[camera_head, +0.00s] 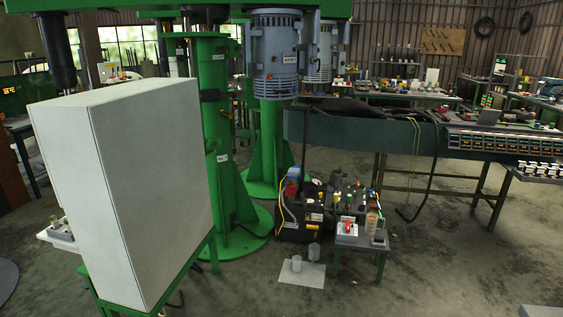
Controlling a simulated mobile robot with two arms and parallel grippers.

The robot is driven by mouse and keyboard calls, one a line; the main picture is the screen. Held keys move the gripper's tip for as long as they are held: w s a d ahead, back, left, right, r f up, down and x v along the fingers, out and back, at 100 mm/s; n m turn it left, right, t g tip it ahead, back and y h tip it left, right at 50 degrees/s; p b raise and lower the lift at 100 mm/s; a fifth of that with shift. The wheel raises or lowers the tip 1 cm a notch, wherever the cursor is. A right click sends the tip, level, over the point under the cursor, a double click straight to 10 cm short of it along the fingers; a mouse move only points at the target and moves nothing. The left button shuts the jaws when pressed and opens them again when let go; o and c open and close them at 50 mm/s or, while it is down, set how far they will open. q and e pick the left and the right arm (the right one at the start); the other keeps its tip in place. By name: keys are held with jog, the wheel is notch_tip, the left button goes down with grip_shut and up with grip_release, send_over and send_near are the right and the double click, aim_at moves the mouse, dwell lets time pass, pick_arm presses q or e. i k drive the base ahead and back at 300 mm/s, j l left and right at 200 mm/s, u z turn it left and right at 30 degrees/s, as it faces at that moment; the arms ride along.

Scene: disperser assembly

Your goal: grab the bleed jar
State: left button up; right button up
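A small pale, clear-looking jar (296,264) stands upright on a white sheet (300,280) on the floor, left of a low table. A second similar jar (314,252) stands just behind it to the right. An amber-brown container (372,220) stands on the low table. No label can be read, so I cannot tell for certain which is the bleed jar. Neither of my grippers is in view.
The low table (365,241) holds a red switch box (347,228). A black crate-like unit (292,225) with hoses and a blue-topped bottle stands beside the jars. A large grey cabinet (130,190) and green machine columns fill the left. The front right floor is mostly free.

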aim_at(297, 259)
jog(key=i, duration=1.75)
jog(key=j+u, duration=0.05)
jog(key=j, duration=0.05)
